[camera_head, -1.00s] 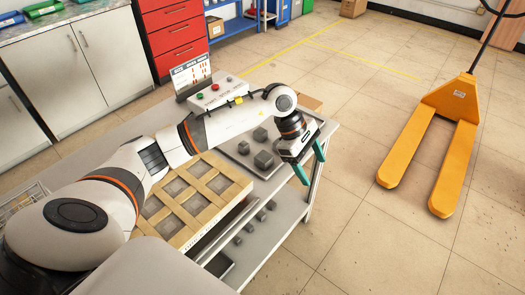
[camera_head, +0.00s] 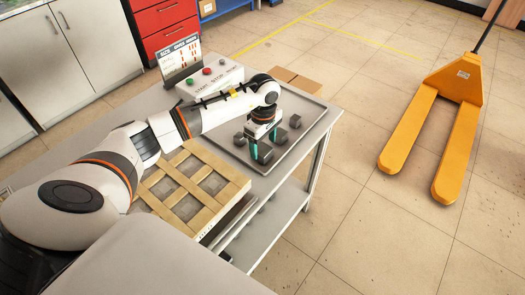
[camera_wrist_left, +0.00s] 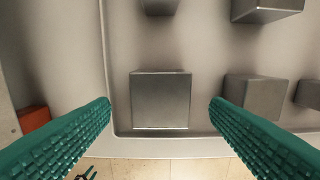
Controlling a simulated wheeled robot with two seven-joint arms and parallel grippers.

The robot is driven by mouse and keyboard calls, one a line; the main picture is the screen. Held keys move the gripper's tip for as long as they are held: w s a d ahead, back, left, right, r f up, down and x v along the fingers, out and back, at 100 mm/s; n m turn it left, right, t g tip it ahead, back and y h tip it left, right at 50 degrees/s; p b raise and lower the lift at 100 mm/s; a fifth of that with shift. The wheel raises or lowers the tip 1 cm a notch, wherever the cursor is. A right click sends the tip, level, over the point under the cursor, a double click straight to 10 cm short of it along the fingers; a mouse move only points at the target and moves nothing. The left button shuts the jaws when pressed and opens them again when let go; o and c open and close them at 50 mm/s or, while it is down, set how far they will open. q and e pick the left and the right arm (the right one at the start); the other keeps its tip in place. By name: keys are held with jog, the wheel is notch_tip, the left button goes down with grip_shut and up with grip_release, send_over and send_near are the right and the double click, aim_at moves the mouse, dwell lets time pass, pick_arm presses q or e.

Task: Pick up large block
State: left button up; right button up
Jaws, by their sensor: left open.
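Several grey metal blocks sit on a shallow tray (camera_head: 300,148) on the table. My left gripper (camera_head: 262,143) is open above the tray, its teal fingers pointing down. In the left wrist view, a broad square-faced block (camera_wrist_left: 160,99) lies centred between the spread fingers, near the tray's rim, with a gap to each finger. Another sizeable block (camera_wrist_left: 268,9) is cut off at the top right. I cannot tell for sure which is the largest. In the head view, one block (camera_head: 295,122) shows right of the fingers; others are partly hidden by the gripper.
A wooden slatted frame (camera_head: 190,187) lies on the table before the tray. A control box (camera_head: 210,81) with buttons and a sign (camera_head: 180,61) stand behind my arm. A block (camera_wrist_left: 253,92) sits close beside the right finger. A yellow pallet jack (camera_head: 436,120) stands on the floor.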

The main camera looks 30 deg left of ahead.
aim_at(263, 149)
pick_arm(q)
notch_tip(263, 149, down, 2)
jog(key=shift+a+f, duration=0.1)
jog(key=shift+f, duration=0.65)
jog(key=c, duration=1.5)
jog(key=shift+w+a+r, duration=0.1)
grip_shut()
pick_arm(e)
jog(key=shift+w+a+r, duration=0.25)
jog(key=shift+a+r, duration=0.1)
jog(key=shift+r, duration=0.1)
